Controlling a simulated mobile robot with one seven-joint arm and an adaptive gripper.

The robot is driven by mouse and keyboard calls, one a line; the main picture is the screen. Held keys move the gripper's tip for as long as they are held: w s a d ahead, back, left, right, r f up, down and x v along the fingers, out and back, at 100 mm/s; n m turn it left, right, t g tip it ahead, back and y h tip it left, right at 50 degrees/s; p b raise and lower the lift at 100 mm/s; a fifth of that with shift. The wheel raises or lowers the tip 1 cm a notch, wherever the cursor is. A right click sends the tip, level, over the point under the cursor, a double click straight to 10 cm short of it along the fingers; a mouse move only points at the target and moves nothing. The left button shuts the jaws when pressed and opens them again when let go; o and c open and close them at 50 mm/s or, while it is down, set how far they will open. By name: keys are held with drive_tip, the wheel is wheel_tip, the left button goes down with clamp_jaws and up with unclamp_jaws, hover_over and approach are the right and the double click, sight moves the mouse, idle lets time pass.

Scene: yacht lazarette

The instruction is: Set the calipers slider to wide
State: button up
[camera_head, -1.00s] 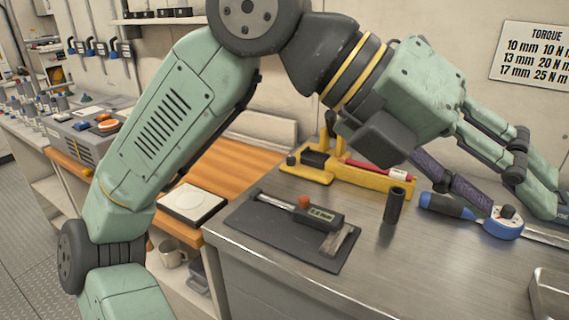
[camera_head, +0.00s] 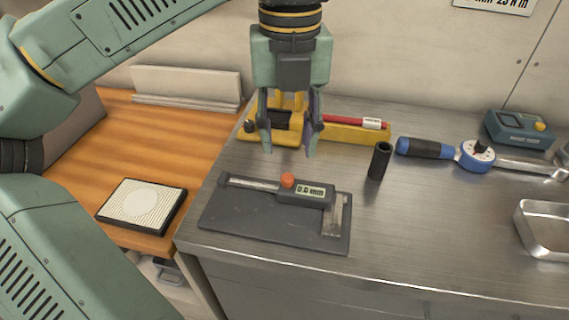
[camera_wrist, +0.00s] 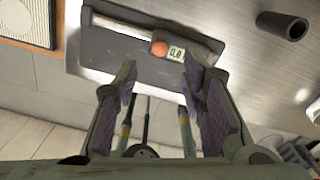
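The calipers (camera_head: 313,192) lie on a dark grey mat (camera_head: 250,225) on the metal bench. A silver beam runs to the left, and an orange knob (camera_head: 288,180) sits on the dark slider body beside a small display. A silver jaw piece stands at the right end. In the wrist view the calipers (camera_wrist: 197,38) and the orange knob (camera_wrist: 160,48) show beyond the fingers. My gripper (camera_head: 290,150) is open and empty, pointing down above and behind the calipers, apart from them. Its fingers are spread in the wrist view (camera_wrist: 160,85).
A yellow holder (camera_head: 350,134) with a red marker stands behind. A black cylinder (camera_head: 379,160) stands upright right of the mat. A blue torque wrench (camera_head: 475,155), a teal device (camera_head: 520,128) and a metal tray (camera_head: 548,230) lie further right. A speaker-like pad (camera_head: 142,205) lies on the wooden surface at left.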

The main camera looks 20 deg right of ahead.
sight(287, 177)
wheel_tip(287, 177, down, 7)
drive_tip(key=shift+f+p, duration=0.2)
drive_tip(key=shift+p, duration=0.15)
drive_tip(key=shift+c, duration=0.2)
clamp_jaws()
idle(0.6)
